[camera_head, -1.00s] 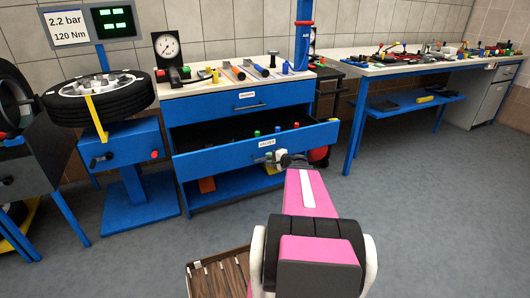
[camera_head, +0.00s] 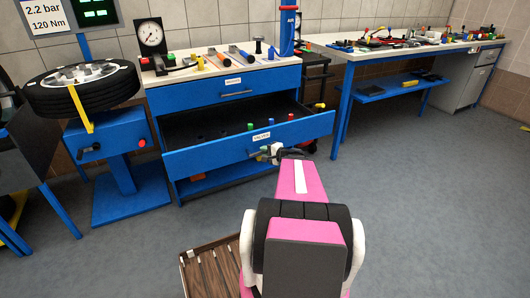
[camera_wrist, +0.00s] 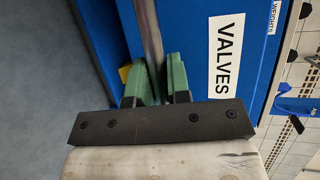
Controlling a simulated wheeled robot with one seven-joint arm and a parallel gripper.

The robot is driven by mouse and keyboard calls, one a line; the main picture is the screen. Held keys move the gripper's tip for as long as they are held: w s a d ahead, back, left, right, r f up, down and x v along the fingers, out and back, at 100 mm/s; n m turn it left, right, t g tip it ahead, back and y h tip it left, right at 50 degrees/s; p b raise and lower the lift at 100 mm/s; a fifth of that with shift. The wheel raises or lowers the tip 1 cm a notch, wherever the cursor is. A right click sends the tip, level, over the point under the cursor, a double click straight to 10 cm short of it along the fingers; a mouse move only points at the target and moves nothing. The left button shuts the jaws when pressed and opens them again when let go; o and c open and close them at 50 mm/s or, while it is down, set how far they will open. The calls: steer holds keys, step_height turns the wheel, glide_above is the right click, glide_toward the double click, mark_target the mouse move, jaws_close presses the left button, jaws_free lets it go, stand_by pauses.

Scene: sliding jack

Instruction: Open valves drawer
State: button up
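The valves drawer (camera_head: 215,154) is the lower blue drawer of the cabinet, with a white "VALVES" label (camera_wrist: 229,50). It is pulled well out, showing its dark inside with several coloured valve pieces (camera_head: 270,124). My gripper (camera_head: 268,152) is at the drawer front, just below the label. In the wrist view my gripper's green fingers (camera_wrist: 158,84) stand on both sides of the metal handle bar (camera_wrist: 150,35) and appear closed on it. The exact finger contact is partly hidden.
The upper drawer (camera_head: 235,86) is shut, with tools on the cabinet top. A tyre on a blue stand (camera_head: 120,170) is at the left, and a long workbench (camera_head: 400,58) at the right. A brown slatted box (camera_head: 192,270) is near my base. The grey floor at right is clear.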

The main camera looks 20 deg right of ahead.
steer(key=o, duration=0.3)
steer(key=shift+o, duration=0.2)
steer(key=v, duration=1)
steer(key=shift+s+d, duration=0.2)
steer(key=shift+s, duration=0.15)
steer(key=s+a+f+n+g+h, duration=0.1)
steer(key=a+n+g, duration=0.6)
steer(key=a, duration=0.7)
steer(key=s+a+f+n+g+h, duration=0.1)
steer(key=a+f+n+g+h, duration=0.2)
steer(key=a, duration=1.1)
steer(key=n+g+h, duration=0.2)
steer(key=n+g, duration=0.1)
steer(key=n, duration=0.1)
steer(key=shift+a+f+g, duration=0.3)
steer(key=shift+f+g, duration=0.1)
